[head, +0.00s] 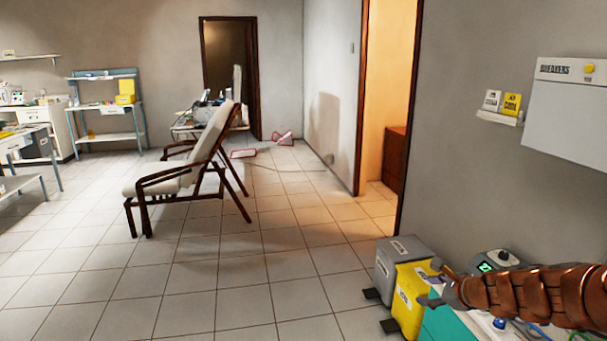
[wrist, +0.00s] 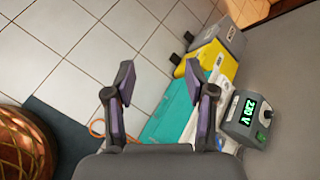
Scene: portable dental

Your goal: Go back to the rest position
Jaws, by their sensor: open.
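My gripper (wrist: 160,82) is open and empty in the wrist view, with its two dark fingers spread apart above a teal surface (wrist: 172,112). In the head view my copper-coloured arm reaches in from the right edge, low in the picture, and its end is above the teal unit (head: 447,325). A grey box with a green display (wrist: 248,117) stands to the right of the fingers in the wrist view. No object is between the fingers.
A yellow bin (head: 409,295) and a grey bin (head: 402,262) stand by the doorway, close to my arm. A white breaker panel (head: 578,115) hangs on the right wall. A reclining chair (head: 185,180) stands mid-room. The tiled floor (head: 250,290) in front is clear.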

